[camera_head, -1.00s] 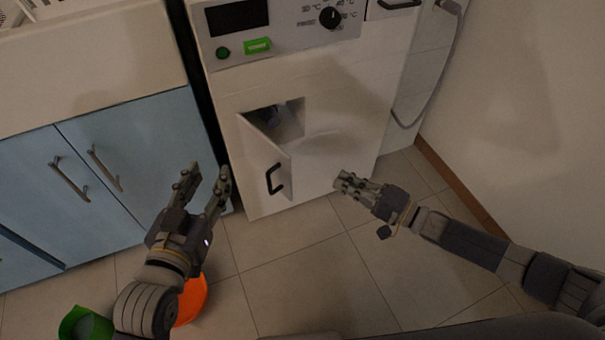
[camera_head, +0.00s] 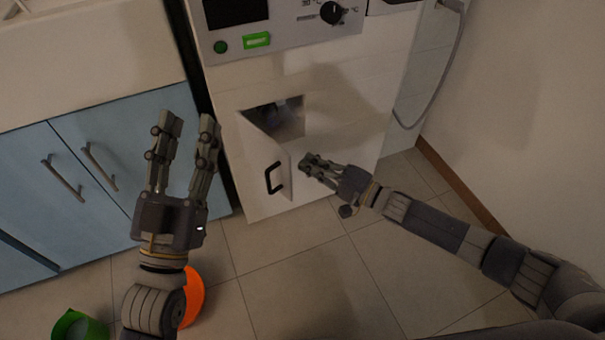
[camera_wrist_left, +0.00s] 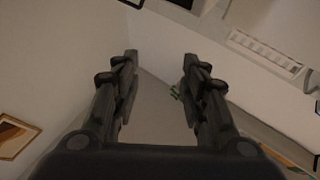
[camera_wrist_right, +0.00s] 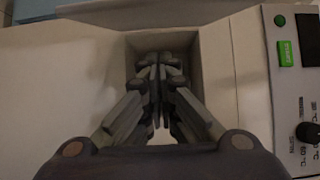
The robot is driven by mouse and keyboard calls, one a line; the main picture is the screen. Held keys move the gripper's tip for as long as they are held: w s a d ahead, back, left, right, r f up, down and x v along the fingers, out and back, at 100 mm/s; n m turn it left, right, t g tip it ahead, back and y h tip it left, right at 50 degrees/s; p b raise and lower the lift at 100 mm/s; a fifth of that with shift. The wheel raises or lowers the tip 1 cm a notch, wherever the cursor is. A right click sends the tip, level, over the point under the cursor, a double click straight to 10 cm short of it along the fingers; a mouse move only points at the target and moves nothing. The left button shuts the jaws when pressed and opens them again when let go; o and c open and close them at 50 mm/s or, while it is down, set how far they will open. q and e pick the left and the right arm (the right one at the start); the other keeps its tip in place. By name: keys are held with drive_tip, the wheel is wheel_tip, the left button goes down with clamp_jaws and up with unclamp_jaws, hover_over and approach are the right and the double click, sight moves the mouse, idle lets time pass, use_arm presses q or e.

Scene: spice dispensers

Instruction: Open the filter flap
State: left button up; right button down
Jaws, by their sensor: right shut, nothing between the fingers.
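The filter flap (camera_head: 262,148) on the lower front of the white machine (camera_head: 345,115) stands swung outward, with a black handle (camera_head: 273,178) on its outer face. Behind it is a square opening (camera_head: 289,117) with a dark interior. My right gripper (camera_head: 306,163) is shut and empty, close to the right of the flap's edge, below the opening. In the right wrist view its shut fingers (camera_wrist_right: 158,75) lie in front of the recess (camera_wrist_right: 205,55). My left gripper (camera_head: 190,122) is open and empty, left of the machine, in front of the blue cabinet.
Blue cabinets (camera_head: 90,190) with metal handles stand at left. An orange object (camera_head: 193,297) and a green container (camera_head: 78,326) are on the floor near my left arm. A wall (camera_head: 520,130) bounds the right. The tiled floor (camera_head: 290,260) in the middle is clear.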

use_arm(q)
drive_tip(key=shift+s+r+t, duration=0.45)
drive_tip(key=shift+r+t, duration=0.15)
drive_tip(key=shift+r, duration=0.15)
use_arm(e)
drive_tip(key=shift+s+a, duration=1.1)
drive_tip(key=shift+a, duration=0.15)
use_arm(q)
drive_tip(key=shift+w+f, duration=0.1)
use_arm(e)
drive_tip(key=shift+s, duration=0.1)
